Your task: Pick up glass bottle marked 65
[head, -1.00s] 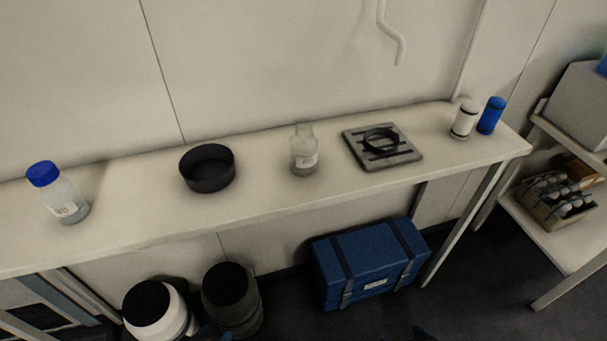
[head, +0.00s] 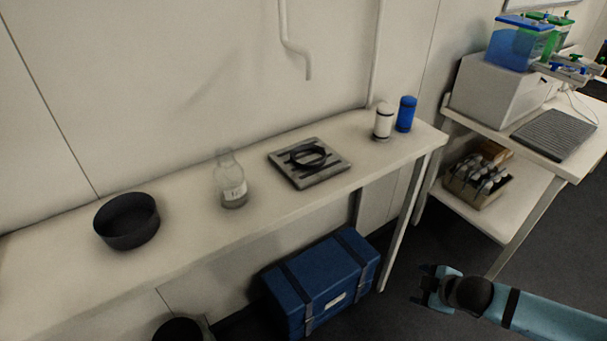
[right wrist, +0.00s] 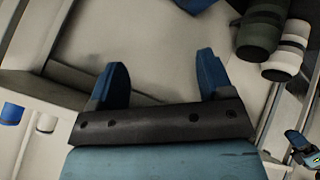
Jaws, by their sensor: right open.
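A clear glass bottle (head: 231,182) with a white label stands upright and uncapped on the white bench (head: 195,237), between a round black dish (head: 127,220) and a grey plate (head: 318,174) with a black ring. The label's number is too small to read. My right gripper (head: 423,286) is at the lower right of the head view, beyond the bench's front edge and well apart from the bottle. In the right wrist view its two blue fingers (right wrist: 160,78) are spread with nothing between them. A teal and dark part at that view's lower right edge looks like my left gripper (right wrist: 301,146); its fingers are unclear.
A white container (head: 383,121) and a blue one (head: 405,114) stand at the bench's right end. A blue case (head: 322,279) is on the floor below. A shelf unit (head: 515,205) stands at right. Bench space around the bottle is clear.

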